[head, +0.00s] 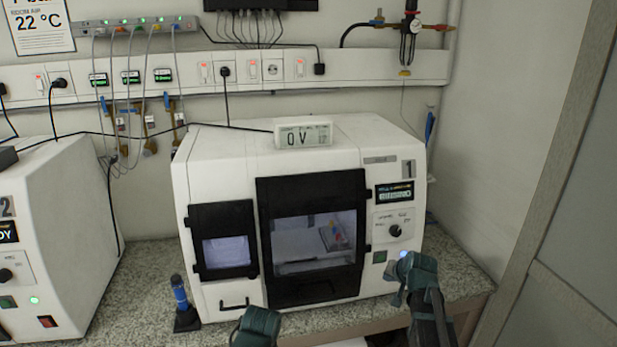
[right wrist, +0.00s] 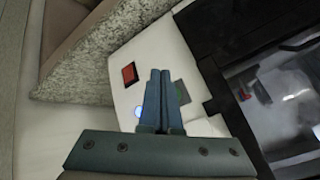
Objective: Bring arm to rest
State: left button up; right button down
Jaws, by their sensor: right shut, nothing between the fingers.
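My right gripper (head: 399,292) is in front of the lower right part of the white machine marked 1 (head: 215,165). In the right wrist view its two fingers (right wrist: 160,75) lie together, shut and empty. They point toward the machine's front panel, with a red switch (right wrist: 129,75) to their left and a green button (right wrist: 181,92) to their right. I cannot tell whether they touch the panel. Only a teal part of my left arm (head: 257,327) shows at the bottom edge; its fingers cannot be made out.
The machine's black-framed door (head: 312,186) is shut, with coloured items behind the glass. A blue-topped tool in a black stand (head: 183,305) stands on the speckled counter (head: 150,270). A second white machine (head: 70,215) is at left. A wall (head: 500,130) closes off the right.

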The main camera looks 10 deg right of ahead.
jog(key=s+a+f+n+g, duration=0.25)
jog(key=s+a, duration=0.35)
jog(key=a, duration=0.4)
jog(key=s+a+f+n+g, duration=0.2)
jog(key=s+a+n, duration=0.2)
jog(key=s+a, duration=0.4)
jog(key=s+a+n+g+h, duration=0.1)
jog(key=s+a+n+g, duration=0.3)
jog(key=s+a, duration=0.4)
jog(key=s, duration=0.4)
jog(key=shift+s+a+f+h, duration=0.15)
jog(key=shift+a+f+h, duration=0.05)
jog(key=shift+a+h, duration=0.1)
jog(key=shift+d, duration=0.1)
dwell(3.6)
